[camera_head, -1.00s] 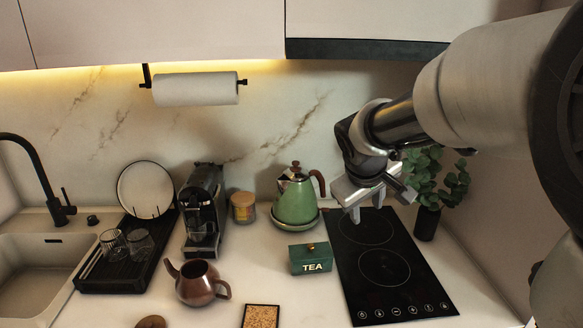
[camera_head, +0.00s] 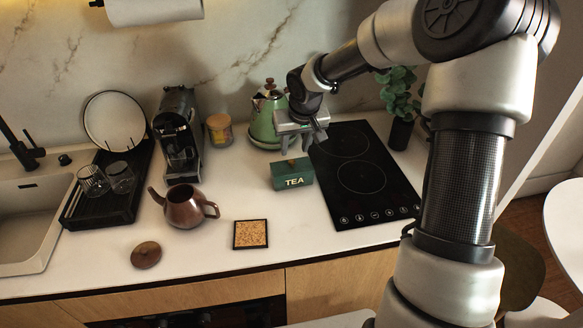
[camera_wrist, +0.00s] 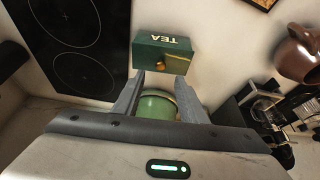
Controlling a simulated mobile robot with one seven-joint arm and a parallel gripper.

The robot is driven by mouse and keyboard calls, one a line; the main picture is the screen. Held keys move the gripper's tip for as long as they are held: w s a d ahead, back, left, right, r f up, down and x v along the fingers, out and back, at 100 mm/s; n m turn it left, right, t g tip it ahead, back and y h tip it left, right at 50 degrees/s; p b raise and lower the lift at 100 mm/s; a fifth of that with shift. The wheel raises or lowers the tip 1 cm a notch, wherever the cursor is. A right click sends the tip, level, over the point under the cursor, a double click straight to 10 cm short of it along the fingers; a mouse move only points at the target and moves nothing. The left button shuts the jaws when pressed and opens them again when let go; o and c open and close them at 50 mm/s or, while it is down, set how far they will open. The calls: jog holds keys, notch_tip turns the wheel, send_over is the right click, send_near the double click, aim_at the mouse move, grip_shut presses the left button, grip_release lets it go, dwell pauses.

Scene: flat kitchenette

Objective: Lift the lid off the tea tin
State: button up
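The tea tin (camera_head: 292,175) is a dark green box marked TEA on the counter, just left of the cooktop. Its lid is on, with a small brass knob on top; the knob (camera_wrist: 159,63) shows clearly in the wrist view. My gripper (camera_head: 298,148) is above and slightly behind the tin, apart from it. In the wrist view my gripper (camera_wrist: 158,90) has its two fingers spread, with nothing held between them. The tin (camera_wrist: 165,50) lies just beyond the fingertips there.
The green kettle (camera_head: 264,122) stands close behind the tin, partly hidden by my gripper. The black cooktop (camera_head: 362,178) is to the right. A copper teapot (camera_head: 184,207), its loose lid (camera_head: 146,255) and a cork trivet (camera_head: 250,234) are left and in front. A plant (camera_head: 401,100) stands back right.

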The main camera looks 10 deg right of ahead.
aim_at(292, 161)
jog(key=x, duration=0.6)
jog(key=shift+f, duration=0.25)
grip_shut()
